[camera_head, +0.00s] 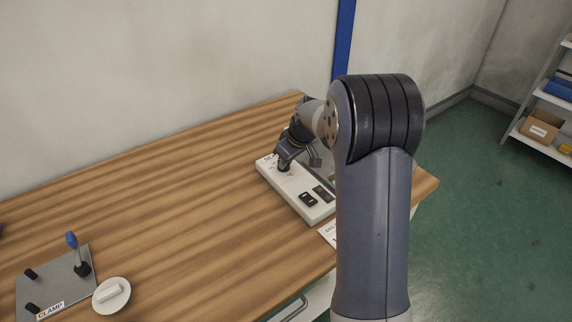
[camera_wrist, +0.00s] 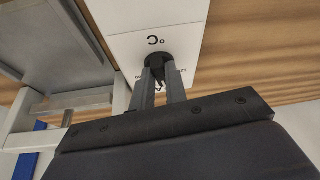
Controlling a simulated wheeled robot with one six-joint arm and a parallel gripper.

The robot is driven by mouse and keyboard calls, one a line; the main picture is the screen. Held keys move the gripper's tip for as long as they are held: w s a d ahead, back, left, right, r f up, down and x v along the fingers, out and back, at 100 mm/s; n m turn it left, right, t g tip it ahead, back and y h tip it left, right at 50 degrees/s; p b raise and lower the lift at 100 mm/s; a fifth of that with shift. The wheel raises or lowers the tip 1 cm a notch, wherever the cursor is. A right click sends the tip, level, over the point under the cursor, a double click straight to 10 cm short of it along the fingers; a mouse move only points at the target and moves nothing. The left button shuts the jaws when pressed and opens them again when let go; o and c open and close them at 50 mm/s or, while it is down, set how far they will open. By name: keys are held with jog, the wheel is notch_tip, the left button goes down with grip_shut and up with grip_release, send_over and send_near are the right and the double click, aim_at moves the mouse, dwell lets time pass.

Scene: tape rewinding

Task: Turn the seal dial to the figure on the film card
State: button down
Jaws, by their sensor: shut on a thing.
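The seal dial is a small dark round knob (camera_wrist: 158,64) on a white panel (camera_head: 308,211). In the wrist view my gripper (camera_wrist: 161,76) has its two fingers on either side of the knob and is shut on it. A dark mark and a small ring are printed beside the knob, and other small markings are partly hidden by the fingers. In the head view my gripper (camera_head: 284,166) is at the far end of the panel. A white card (camera_head: 328,234) with print lies at the table's front edge, mostly hidden behind my arm; its figure cannot be read.
The panel also has two dark switches (camera_head: 308,200). A metal plate labelled CLAMP (camera_head: 60,285) with a blue-topped lever (camera_head: 72,241) and a round white piece with a bar (camera_head: 112,295) lie at the left. The middle of the wooden table (camera_head: 170,200) is clear.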

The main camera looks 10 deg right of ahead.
jog(key=shift+d+n, duration=0.1)
jog(key=shift+n, duration=0.4)
jog(key=shift+b, duration=0.3)
jog(key=c, duration=1.4)
grip_release()
jog(key=shift+c, duration=0.2)
jog(key=v, duration=1)
jog(key=shift+d+r, duration=0.25)
jog(key=shift+r, duration=0.15)
